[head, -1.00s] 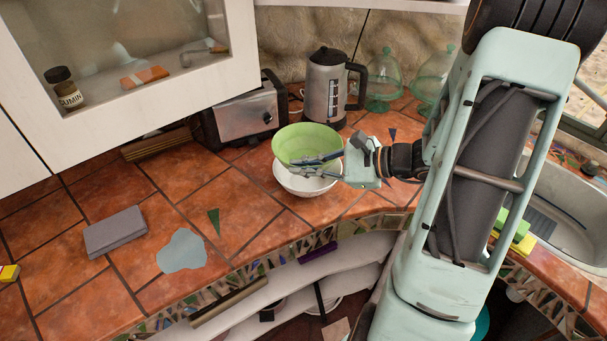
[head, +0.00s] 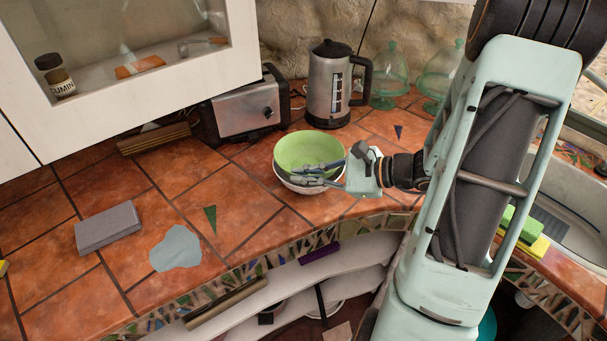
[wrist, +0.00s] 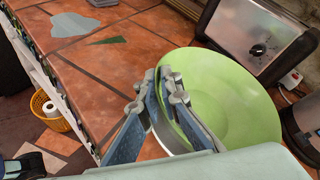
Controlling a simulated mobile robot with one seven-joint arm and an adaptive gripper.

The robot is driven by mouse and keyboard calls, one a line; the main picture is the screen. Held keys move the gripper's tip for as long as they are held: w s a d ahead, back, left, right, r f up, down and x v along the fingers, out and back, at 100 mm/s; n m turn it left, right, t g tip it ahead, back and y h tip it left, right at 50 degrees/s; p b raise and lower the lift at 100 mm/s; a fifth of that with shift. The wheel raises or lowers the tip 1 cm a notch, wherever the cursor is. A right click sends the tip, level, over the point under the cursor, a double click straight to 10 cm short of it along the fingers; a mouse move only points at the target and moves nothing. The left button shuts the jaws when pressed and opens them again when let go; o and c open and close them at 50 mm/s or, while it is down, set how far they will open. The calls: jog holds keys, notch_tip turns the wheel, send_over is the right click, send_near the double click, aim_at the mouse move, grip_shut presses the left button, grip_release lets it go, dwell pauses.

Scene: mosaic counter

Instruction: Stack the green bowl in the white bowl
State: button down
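The green bowl (head: 306,148) sits nearly level inside the white bowl (head: 290,186) on the tiled counter. Only a strip of the white bowl shows below it. In the wrist view the green bowl (wrist: 235,100) fills the right half, and a sliver of the white bowl (wrist: 166,138) shows beneath its near edge. My gripper (head: 304,175) straddles the green bowl's near right rim, one finger inside and one outside. The wrist view shows a small gap between the fingers (wrist: 160,90), so they look slightly open. Whether a pad touches the rim is hard to tell.
A toaster (head: 242,112) and a kettle (head: 333,90) stand close behind the bowls. Green glass domes (head: 388,80) are behind to the right. A grey block (head: 108,227) lies on the left of the counter. The tiles left of the bowls are mostly clear.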

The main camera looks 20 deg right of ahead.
jog(key=c, duration=2.2)
grip_release()
jog(key=shift+o, duration=0.2)
jog(key=shift+r, duration=0.15)
jog(key=shift+r+p, duration=0.2)
jog(key=shift+p, duration=0.2)
jog(key=v, duration=1.2)
jog(key=shift+r, duration=0.25)
